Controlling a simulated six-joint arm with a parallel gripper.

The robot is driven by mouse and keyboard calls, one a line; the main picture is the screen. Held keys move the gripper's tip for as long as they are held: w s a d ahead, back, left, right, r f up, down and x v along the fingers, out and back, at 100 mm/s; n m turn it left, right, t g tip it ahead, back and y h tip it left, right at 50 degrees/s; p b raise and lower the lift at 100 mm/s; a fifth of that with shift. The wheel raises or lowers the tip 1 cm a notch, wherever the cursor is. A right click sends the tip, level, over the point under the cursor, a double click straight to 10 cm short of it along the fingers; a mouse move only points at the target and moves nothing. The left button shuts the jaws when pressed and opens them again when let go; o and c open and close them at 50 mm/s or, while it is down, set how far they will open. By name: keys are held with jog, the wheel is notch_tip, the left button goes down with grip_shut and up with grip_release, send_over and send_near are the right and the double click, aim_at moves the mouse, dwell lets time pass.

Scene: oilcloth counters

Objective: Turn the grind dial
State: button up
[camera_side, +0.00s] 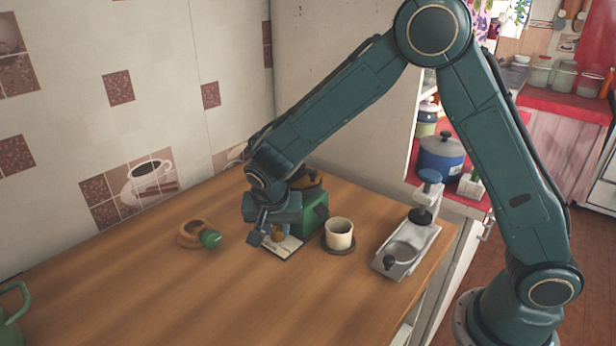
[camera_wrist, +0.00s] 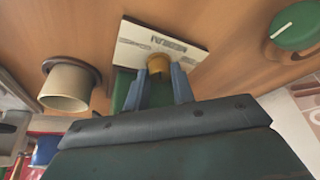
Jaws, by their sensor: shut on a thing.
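A green grinder (camera_side: 314,211) stands on the wooden counter, with a white marked plate (camera_side: 287,247) at its front; the plate also shows in the wrist view (camera_wrist: 152,43). A small brass-coloured dial (camera_side: 278,233) sits at the plate, and it also shows in the wrist view (camera_wrist: 158,64). My gripper (camera_side: 266,235) reaches down in front of the grinder. In the wrist view its two fingers (camera_wrist: 161,73) are shut on the dial, one on each side. The fingers and palm hide much of the grinder there.
A cream cup (camera_side: 340,233) on a dark saucer (camera_side: 338,250) stands right of the grinder. A metal tray (camera_side: 421,243) with a tamper (camera_side: 424,200) lies farther right. A brown ring-shaped item (camera_side: 189,232) with a green knob (camera_side: 210,239) lies left.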

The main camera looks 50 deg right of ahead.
jog(key=shift+n, duration=0.3)
jog(key=shift+d+n+t+y, duration=0.1)
jog(key=shift+n+t+y, duration=0.25)
jog(key=shift+n, duration=0.85)
jog(key=o, duration=1)
jog(key=shift+m, duration=0.3)
